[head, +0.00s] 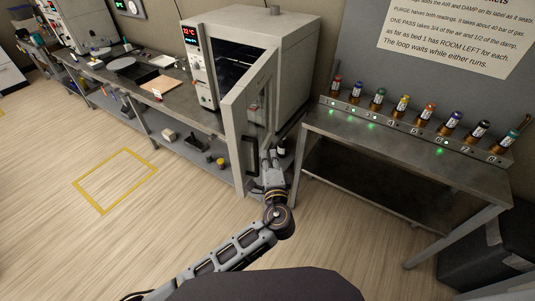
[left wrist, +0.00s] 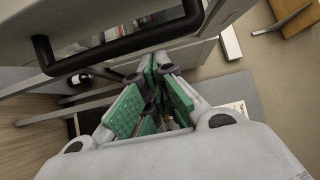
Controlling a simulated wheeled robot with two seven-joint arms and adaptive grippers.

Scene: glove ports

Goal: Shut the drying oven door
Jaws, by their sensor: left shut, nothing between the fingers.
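The drying oven (head: 292,55) is a grey box with a red display, standing on the long bench. Its door (head: 236,125) stands open, swung out from the front, and the dark interior shows. A black bar handle (head: 250,155) is on the door's face. My left gripper (head: 267,158) is close beside the handle, low on the door. My right gripper is not in view.
A metal table (head: 400,140) with a row of several coloured-cap bottles stands to the right, close to my left gripper. The long bench (head: 135,80) runs to the left. The floor in front is clear, with a yellow outlined square (head: 115,180).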

